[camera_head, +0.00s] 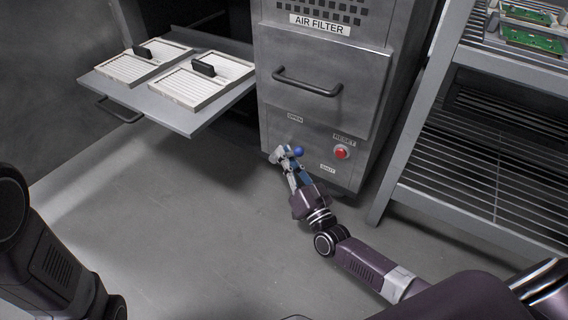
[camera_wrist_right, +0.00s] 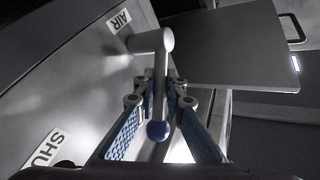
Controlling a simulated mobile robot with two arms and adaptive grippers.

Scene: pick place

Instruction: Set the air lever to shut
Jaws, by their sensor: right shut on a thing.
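The air lever shows in the right wrist view as a pale grey hub with a straight arm (camera_wrist_right: 161,65) and a dark blue ball (camera_wrist_right: 158,131) at its end. The blue ball (camera_head: 298,151) also shows in the head view, low on the grey cabinet's front. My right gripper (camera_head: 289,156) is at the lever, its blue-padded fingers (camera_wrist_right: 162,92) shut on the lever arm from both sides. A SHUT label (camera_wrist_right: 47,148) and an AIR label (camera_wrist_right: 118,21) show on the panel. In the head view, the OPEN label (camera_head: 295,118) is above the ball and the fingers partly hide the lever. My left gripper is out of view.
A red reset button (camera_head: 341,152) is right of the lever. The cabinet (camera_head: 330,75) has a handled AIR FILTER door above. An extended tray (camera_head: 190,124) with two filters juts out at left. A wire rack (camera_head: 480,140) stands at right. The floor in front is clear.

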